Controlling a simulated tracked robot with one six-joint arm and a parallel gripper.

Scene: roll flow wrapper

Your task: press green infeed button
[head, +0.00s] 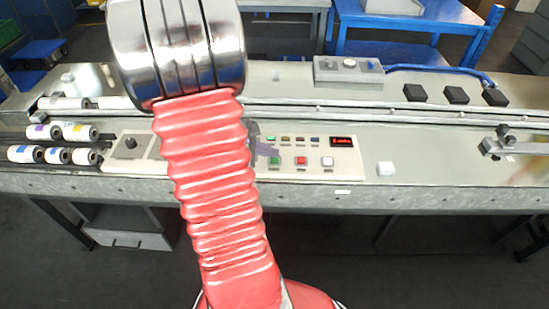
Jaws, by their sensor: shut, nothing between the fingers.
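A green square button (275,161) is at the left of the lower button row on the pale control panel (314,171). A red button (301,161) and a white button (327,161) sit to its right. A smaller green key is in the row above; labels are too small to read. My red-sleeved arm crosses the panel's left part and hides most of my gripper. A grey, narrow, closed tip of my gripper (266,149) shows beside the sleeve, just above and left of the green button in the picture. Whether it touches the panel I cannot tell.
A red-lit display (342,141) is at the panel's upper right. A dark knob (130,143) is on another plate at left, near several white rolls (75,131). A small white block (386,168) lies right of the panel. The bench front right of it is mostly clear.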

